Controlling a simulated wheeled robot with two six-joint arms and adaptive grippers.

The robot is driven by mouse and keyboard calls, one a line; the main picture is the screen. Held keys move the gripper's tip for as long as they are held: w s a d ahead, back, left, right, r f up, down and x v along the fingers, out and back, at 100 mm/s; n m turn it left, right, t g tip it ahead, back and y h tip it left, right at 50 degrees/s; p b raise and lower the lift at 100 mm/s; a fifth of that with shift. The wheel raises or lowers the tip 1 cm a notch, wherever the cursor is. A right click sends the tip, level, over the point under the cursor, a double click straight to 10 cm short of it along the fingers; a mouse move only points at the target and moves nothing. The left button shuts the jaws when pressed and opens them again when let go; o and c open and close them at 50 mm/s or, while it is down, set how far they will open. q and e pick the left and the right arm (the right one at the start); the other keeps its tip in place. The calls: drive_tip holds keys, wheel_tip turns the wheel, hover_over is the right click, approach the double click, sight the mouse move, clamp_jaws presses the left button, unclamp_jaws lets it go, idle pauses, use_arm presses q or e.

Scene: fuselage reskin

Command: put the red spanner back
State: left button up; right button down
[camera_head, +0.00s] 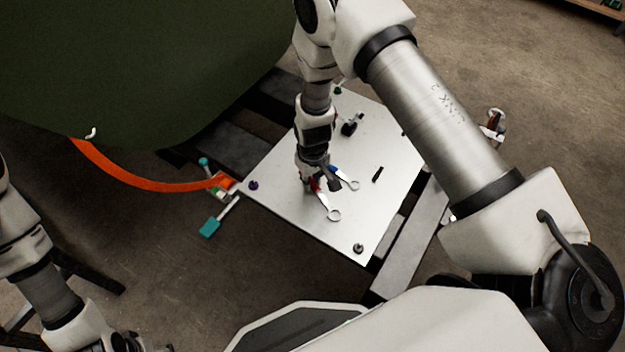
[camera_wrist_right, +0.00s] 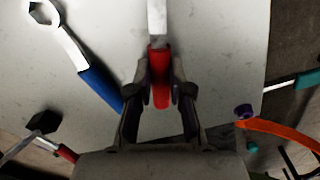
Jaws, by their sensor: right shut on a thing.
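The red spanner (camera_head: 328,205) has a red handle and a silver ring end, over the pale plate (camera_head: 285,215) in the head view. My right gripper (camera_head: 314,184) is shut on its red handle. In the right wrist view the red handle (camera_wrist_right: 159,75) sits between the two fingers, with the silver shank pointing up the picture. I cannot tell whether the spanner touches the plate. A blue-handled spanner (camera_head: 345,178) lies beside it, and shows at left in the wrist view (camera_wrist_right: 88,75). My left gripper (camera_head: 140,346) is only partly in frame at the bottom left.
A black-headed tool (camera_head: 351,125) and small knobs (camera_head: 358,248) are on the plate. The dark green fuselage (camera_head: 130,70) hangs over the upper left. Bare floor (camera_head: 150,270) shows at lower left.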

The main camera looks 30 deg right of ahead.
sight(314, 184)
drive_tip(key=shift+f, duration=0.15)
drive_tip(key=c, duration=1.1)
unclamp_jaws()
wheel_tip(314, 184, up, 12)
drive_tip(key=p, duration=0.5)
drive_tip(key=shift+m+g, duration=0.3)
drive_tip(key=shift+m, duration=0.3)
drive_tip(key=s+d+f, duration=0.1)
drive_tip(key=s+f, duration=0.1)
drive_tip(key=s, duration=0.3)
drive_tip(key=s+d+f, duration=0.1)
drive_tip(key=s+f, duration=0.2)
drive_tip(key=s, duration=0.2)
drive_tip(key=s+f, duration=0.3)
drive_tip(key=s, duration=0.2)
drive_tip(key=shift+s+d+f, duration=0.1)
drive_tip(key=shift+s+d, duration=0.1)
drive_tip(key=shift+d, duration=0.2)
drive_tip(key=s, duration=0.9)
drive_tip(key=shift+m, duration=0.4)
wheel_tip(314, 184, up, 28)
drive_tip(key=p, duration=2.8)
drive_tip(key=shift+f, duration=0.15)
